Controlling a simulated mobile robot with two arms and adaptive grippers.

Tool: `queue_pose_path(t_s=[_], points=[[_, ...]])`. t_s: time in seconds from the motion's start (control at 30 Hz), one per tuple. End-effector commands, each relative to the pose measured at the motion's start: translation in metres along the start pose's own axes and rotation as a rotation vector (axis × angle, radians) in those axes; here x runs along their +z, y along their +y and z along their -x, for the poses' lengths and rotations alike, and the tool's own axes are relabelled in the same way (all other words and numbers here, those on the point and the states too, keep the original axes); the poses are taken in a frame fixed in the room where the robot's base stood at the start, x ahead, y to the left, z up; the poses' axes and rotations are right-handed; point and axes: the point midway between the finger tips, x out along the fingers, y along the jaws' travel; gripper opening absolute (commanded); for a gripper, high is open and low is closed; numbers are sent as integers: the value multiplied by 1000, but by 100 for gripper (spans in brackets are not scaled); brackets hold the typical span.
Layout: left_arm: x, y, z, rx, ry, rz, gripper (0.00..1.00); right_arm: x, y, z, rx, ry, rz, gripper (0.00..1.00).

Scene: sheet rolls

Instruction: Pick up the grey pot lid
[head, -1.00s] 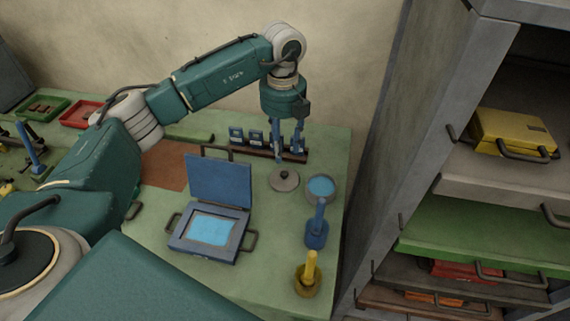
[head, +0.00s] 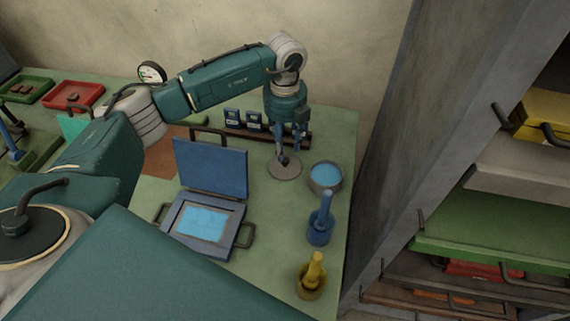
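The grey pot lid (head: 285,172) is a flat round disc with a dark knob, lying on the green table. My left gripper (head: 284,154) points down right over the lid, its fingertips at the knob. The fingers look narrow from here, and I cannot tell whether they are shut on the knob or only around it. A grey round pot (head: 325,184) with blue contents stands just right of the lid, open on top. My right gripper is not in view.
An open blue case (head: 212,168) stands left of the lid. A dark rack (head: 297,138) with small blue blocks is behind it. A blue pestle-like tool (head: 322,220) and a yellow one (head: 312,275) stand in front. A grey shelf (head: 400,150) rises on the right.

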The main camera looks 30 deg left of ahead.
Motion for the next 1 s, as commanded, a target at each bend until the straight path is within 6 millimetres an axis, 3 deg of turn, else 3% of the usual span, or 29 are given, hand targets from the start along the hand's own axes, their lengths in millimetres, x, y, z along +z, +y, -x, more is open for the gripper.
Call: queue_pose_path(t_s=[0.4,0.67,0.7,0.9,1.0], points=[[-3,1,-49,0,1,1,39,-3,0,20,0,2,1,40],[-3,0,-55,-1,0,0,39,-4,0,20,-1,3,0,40],[-3,0,-55,-1,0,0,37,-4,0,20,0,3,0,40],[-3,0,-54,-1,0,0,0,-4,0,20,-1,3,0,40],[-3,0,-54,-1,0,0,0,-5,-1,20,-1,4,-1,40]])
